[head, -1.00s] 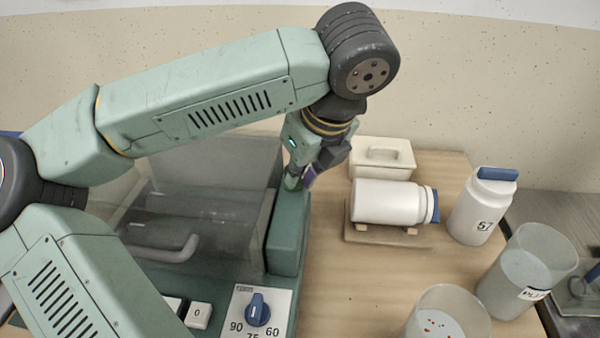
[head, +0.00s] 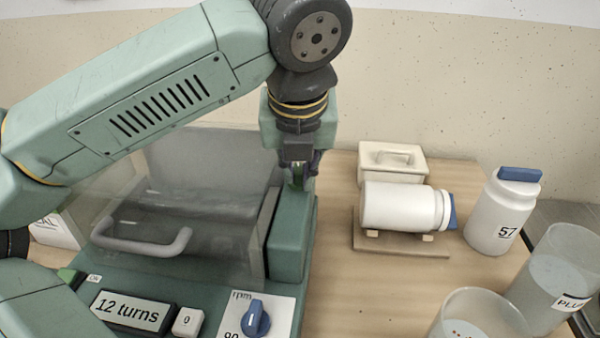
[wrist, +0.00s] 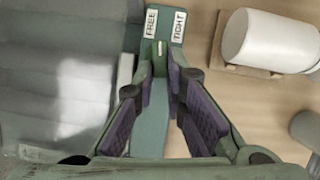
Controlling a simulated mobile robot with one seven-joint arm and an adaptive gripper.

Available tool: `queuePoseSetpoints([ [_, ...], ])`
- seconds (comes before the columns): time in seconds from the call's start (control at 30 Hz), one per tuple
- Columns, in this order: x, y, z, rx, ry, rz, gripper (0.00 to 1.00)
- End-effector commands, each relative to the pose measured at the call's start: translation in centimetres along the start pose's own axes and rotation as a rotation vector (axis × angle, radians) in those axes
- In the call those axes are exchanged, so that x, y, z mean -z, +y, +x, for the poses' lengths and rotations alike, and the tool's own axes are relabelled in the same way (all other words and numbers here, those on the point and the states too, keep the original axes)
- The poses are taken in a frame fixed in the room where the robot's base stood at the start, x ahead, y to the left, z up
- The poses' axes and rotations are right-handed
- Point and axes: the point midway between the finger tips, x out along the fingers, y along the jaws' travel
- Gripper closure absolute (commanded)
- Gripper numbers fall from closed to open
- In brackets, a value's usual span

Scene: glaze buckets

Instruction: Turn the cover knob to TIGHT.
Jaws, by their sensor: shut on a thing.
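The cover knob (wrist: 159,48) is a small green piece with a pale line on its top. It sits on the green housing (head: 291,240) to the right of the clear cover (head: 200,225). In the wrist view the labels FREE (wrist: 151,23) and TIGHT (wrist: 179,25) lie just beyond it, FREE left and TIGHT right. The pale line points roughly up the picture; I cannot tell which label it is set to. My gripper (wrist: 160,70) points down with its fingers shut on the knob. In the head view my gripper (head: 303,172) partly hides the knob.
A white jar (head: 402,206) lies on a wooden cradle to the right, before a lidded box (head: 393,150). Jar 57 (head: 500,215) and clear beakers (head: 550,280) stand further right. A blue rpm dial (head: 255,318) and a "12 turns" display (head: 132,312) are in front.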

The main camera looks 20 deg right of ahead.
Motion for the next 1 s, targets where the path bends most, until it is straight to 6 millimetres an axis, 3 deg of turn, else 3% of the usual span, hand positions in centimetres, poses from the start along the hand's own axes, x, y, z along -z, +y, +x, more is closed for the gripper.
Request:
queuePoseSetpoints([
  [0.53,-0.1,0.04,-0.07,0.012,-0.002,0.024,1.0],
  [0.57,-0.11,0.04,-0.07,0.012,-0.002,0.024,0.86],
  [0.6,-0.1,0.04,-0.06,0.012,-0.002,0.024,0.84],
  [0.83,-0.05,0.09,-0.02,0.01,0.0,0.024,0.68],
  [1.0,-0.02,0.17,0.0,0.008,0.001,0.022,0.68],
])
